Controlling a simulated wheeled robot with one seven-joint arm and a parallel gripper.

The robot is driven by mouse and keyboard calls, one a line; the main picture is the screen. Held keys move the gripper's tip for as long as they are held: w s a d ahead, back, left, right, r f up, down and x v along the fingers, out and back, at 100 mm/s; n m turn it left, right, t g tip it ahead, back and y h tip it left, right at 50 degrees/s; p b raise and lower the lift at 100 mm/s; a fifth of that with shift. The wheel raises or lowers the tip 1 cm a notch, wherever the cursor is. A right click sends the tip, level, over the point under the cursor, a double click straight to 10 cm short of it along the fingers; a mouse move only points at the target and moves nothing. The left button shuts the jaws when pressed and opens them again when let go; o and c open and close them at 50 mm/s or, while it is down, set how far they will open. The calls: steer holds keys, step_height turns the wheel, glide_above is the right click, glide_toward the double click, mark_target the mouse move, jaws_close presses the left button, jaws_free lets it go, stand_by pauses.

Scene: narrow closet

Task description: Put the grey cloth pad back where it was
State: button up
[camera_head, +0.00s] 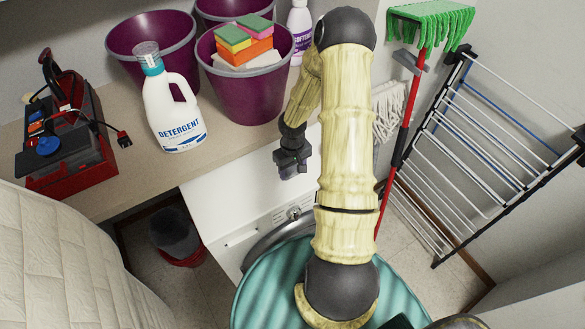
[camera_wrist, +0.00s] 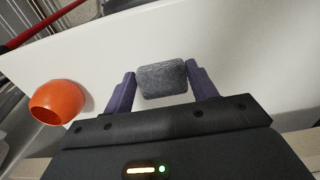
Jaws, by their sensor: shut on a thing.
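The grey cloth pad (camera_wrist: 162,80) shows in the wrist view as a small, speckled, rounded block between the two purple fingers. My gripper (camera_wrist: 160,76) is shut on it. In the head view, my gripper (camera_head: 290,162) is over the white surface at the front edge of the counter, and the pad cannot be made out there. A white surface (camera_wrist: 225,50) lies behind the pad in the wrist view; I cannot tell whether the pad touches it.
An orange container (camera_wrist: 58,102) is left of my gripper. Purple buckets (camera_head: 248,90), a detergent bottle (camera_head: 172,105) and a red toolbox (camera_head: 70,165) stand on the counter (camera_head: 215,150). A green mop (camera_head: 432,25) and drying rack (camera_head: 480,150) are at right.

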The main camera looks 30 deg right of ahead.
mark_target(292, 172)
steer(key=o, duration=0.9)
steer(key=shift+r, duration=0.1)
step_height(292, 172, up, 12)
steer(key=shift+f, duration=0.1)
steer(key=shift+a, duration=0.1)
steer(key=s+a+r+t, duration=0.1)
steer(key=s+a+r, duration=0.2)
steer(key=a+r, duration=0.1)
steer(key=s+a+r, duration=0.4)
steer(key=a, duration=0.1)
steer(key=s+a+r+t, duration=0.1)
steer(key=s+a+r, duration=0.3)
steer(key=shift+a+r+t, duration=0.2)
steer(key=shift+t, duration=0.1)
